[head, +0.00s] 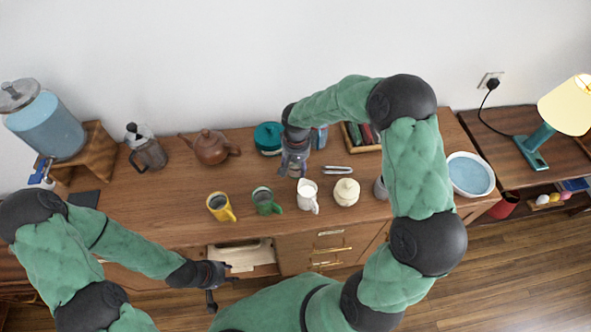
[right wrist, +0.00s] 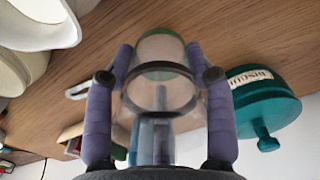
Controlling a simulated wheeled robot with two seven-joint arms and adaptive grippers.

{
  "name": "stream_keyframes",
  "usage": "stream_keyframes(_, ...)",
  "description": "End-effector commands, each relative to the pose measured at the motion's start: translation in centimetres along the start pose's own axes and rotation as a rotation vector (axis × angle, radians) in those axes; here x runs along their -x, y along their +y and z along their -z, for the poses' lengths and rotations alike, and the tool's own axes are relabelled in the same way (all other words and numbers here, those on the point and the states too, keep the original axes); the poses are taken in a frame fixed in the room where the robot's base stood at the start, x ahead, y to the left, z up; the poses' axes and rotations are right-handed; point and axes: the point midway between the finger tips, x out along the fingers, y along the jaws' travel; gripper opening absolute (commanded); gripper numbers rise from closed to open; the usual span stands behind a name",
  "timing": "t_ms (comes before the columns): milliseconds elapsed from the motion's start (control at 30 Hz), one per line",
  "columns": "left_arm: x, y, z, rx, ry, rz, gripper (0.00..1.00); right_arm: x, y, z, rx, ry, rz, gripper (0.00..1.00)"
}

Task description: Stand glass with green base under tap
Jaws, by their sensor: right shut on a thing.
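The drink dispenser (head: 47,124) stands on a wooden stand at the far left, with a blue tap (head: 42,168) low on its front. A dark mat (head: 86,199) lies to the right of the tap. My right gripper (head: 295,168) points down over the middle of the sideboard. In the right wrist view its fingers (right wrist: 159,50) are shut around a clear glass (right wrist: 158,97) with a green base (right wrist: 162,38). The arm and gripper hide most of the glass in the head view. My left gripper (head: 222,283) is open and empty in front of the sideboard.
Bare wood lies left of the yellow mug.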

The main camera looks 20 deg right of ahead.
Motion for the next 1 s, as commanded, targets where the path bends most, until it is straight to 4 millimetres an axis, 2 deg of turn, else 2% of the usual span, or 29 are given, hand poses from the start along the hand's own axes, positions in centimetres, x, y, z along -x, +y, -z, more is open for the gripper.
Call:
stream_keyframes(33, -0.3, -0.1, 0.0, 0.0, 0.0, 0.0, 0.4, -1.1, 0.0, -0.1, 0.0, -0.004, -0.001, 0.14)
stream_keyframes(133, -0.6, -0.2, 0.0, 0.0, 0.0, 0.0, 0.4, -2.3, 0.0, 0.0, 0.002, -0.001, -0.001, 0.14)
stream_keyframes(567, -0.9, -0.3, 0.0, 0.0, 0.0, 0.0, 0.4, -2.9, 0.0, 0.0, 0.001, 0.0, 0.0, 0.14)
stream_keyframes(600, -0.8, -0.3, 0.0, 0.0, 0.0, 0.0, 0.4, -2.8, 0.0, 0.0, 0.001, -0.001, 0.0, 0.66)
stream_keyframes(633, -0.8, -0.3, 0.0, 0.0, 0.0, 0.0, 0.4, -2.8, 0.0, 0.0, 0.001, -0.001, 0.0, 0.74)
stream_keyframes(667, -0.8, -0.3, 0.0, 0.0, 0.0, 0.0, 0.4, -2.8, 0.0, 0.0, 0.001, -0.001, 0.0, 0.78)
stream_keyframes(1000, -0.7, -0.2, 0.0, 0.0, 0.0, 0.0, 0.4, -2.7, 0.0, 0.0, 0.001, -0.001, 0.0, 0.78)
